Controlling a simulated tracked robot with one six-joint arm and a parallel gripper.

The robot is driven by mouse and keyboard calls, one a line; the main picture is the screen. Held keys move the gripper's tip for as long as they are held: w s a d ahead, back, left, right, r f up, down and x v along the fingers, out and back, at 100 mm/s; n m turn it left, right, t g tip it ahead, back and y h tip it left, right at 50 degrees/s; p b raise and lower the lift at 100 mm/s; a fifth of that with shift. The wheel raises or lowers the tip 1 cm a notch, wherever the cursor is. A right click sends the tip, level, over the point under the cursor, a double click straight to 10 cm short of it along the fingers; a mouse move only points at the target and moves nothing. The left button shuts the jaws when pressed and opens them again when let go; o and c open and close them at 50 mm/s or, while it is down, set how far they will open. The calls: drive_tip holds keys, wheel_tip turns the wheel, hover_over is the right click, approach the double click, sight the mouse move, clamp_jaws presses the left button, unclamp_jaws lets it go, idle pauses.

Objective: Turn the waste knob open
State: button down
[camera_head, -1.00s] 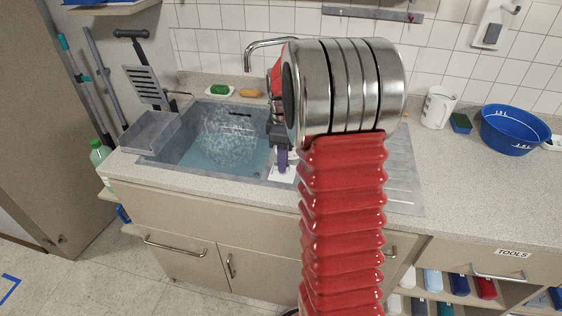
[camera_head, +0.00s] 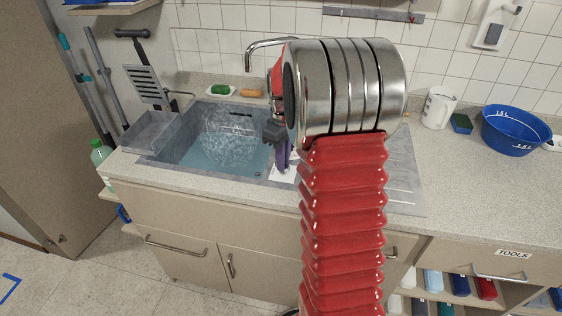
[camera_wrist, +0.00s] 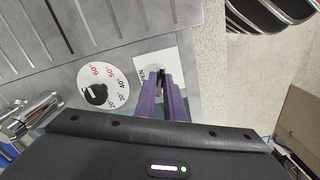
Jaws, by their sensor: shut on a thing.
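My gripper (camera_wrist: 161,80) has two purple fingers, close together, over a white square plate (camera_wrist: 152,61) on the grey sink deck. Part of the lettering "OPEN" shows on the plate, left of the fingers. The fingers are shut on the waste knob, of which only a small dark bit shows between the fingertips; its turn angle is hard to tell. In the head view my gripper (camera_head: 283,154) points down at the white plate (camera_head: 284,174) by the basin's right edge, partly hidden behind my arm.
A round temperature dial (camera_wrist: 104,88) and a chrome tap (camera_wrist: 30,115) are left of the fingers in the wrist view. The sink basin (camera_head: 180,157) holds water.

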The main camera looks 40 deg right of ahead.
drive_tip(key=m, duration=0.7)
drive_tip(key=shift+s+f, duration=0.15)
drive_tip(key=shift+s, duration=0.1)
drive_tip(key=m, duration=0.6)
drive_tip(key=shift+m, duration=0.3)
drive_tip(key=c, duration=1.9)
unclamp_jaws()
drive_tip(key=shift+w, duration=0.1)
drive_tip(key=shift+o, duration=0.3)
drive_tip(key=shift+r, duration=0.2)
wheel_tip(320, 180, up, 14)
drive_tip(key=shift+f, duration=0.25)
